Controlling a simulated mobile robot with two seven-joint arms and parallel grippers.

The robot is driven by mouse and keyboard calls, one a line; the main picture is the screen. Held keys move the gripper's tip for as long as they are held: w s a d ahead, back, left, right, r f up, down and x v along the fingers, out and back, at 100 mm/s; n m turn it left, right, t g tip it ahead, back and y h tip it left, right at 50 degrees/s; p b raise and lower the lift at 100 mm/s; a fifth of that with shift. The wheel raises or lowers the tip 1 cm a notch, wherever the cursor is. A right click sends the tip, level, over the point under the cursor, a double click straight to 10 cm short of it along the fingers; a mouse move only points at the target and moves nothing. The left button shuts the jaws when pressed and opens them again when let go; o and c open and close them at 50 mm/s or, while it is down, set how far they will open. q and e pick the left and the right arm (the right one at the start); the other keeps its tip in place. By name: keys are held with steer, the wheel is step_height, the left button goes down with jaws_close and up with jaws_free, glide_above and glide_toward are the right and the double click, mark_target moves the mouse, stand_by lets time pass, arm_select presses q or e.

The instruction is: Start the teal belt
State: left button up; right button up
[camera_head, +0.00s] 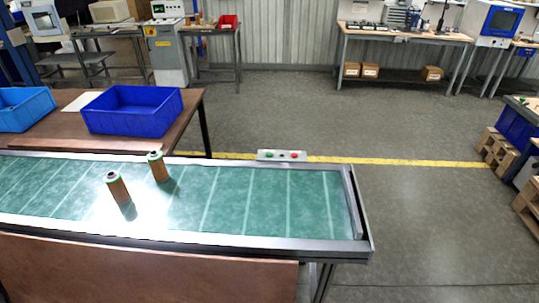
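The teal belt (261,204) runs across the left and middle of the head view inside a grey metal frame. Two brown filter cartridges with dark, green-ringed tops stand upright on it, one nearer (117,188) and one farther (158,167). A small grey control box (282,155) sits at the belt's far edge, right of the cartridges. It carries a green button (270,154) on the left and a red button (295,155) on the right, with a small dark spot between them. Neither of my grippers shows in the view.
A brown table (180,128) behind the belt holds a dark blue bin (132,112) and a lighter blue bin (24,108). A brown panel or tabletop (140,270) lies in front of the belt. The floor right of the belt is clear up to wooden pallets (497,150).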

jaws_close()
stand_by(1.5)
